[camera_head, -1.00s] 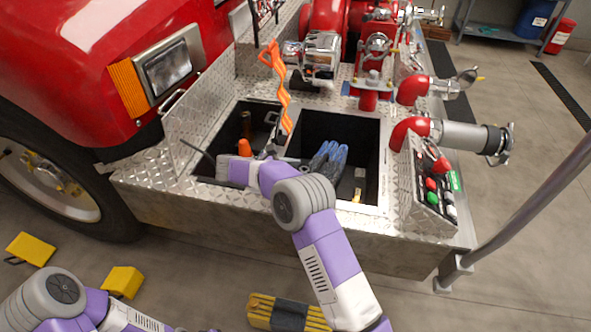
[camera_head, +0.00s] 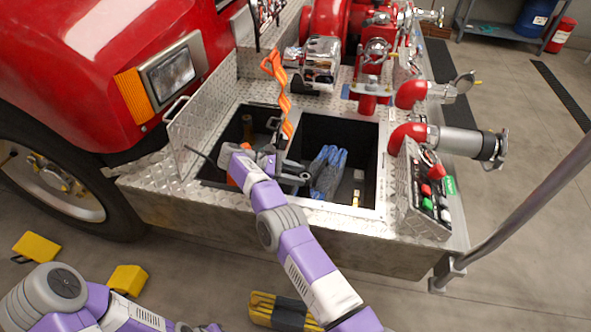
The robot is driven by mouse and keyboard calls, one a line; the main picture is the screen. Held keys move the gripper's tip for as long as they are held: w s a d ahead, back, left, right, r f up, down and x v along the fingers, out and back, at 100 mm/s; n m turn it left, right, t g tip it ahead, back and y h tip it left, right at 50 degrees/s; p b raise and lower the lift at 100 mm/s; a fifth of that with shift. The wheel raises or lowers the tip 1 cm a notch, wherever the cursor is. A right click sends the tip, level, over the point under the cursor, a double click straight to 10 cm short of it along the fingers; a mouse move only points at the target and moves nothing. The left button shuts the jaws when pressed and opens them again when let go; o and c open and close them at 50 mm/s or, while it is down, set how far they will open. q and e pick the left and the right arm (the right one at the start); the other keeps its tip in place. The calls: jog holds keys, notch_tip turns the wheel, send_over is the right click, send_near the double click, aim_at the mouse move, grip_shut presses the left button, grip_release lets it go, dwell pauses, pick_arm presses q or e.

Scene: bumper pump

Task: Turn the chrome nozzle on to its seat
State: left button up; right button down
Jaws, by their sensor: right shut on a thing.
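My right gripper (camera_head: 278,160) is over the divider between the two open bins, shut on a small grey metal piece (camera_head: 300,179) that appears to be the chrome nozzle. My wrist and the small size blur its outline. The seat cannot be made out; the gripper may hide it, and I cannot tell whether the piece touches it. My left arm shows at the bottom left, with its gripper out of the picture.
An orange zigzag piece (camera_head: 281,95) rises just behind the right gripper. Blue gloves (camera_head: 327,172) lie in the right bin. A large chrome unit (camera_head: 319,62) stands behind the bins. Red pipe outlets and a control panel (camera_head: 432,200) stand to the right.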

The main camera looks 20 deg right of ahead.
jog(key=shift+s, duration=0.2)
jog(key=shift+c, duration=2.4)
grip_release()
jog(key=o, duration=0.5)
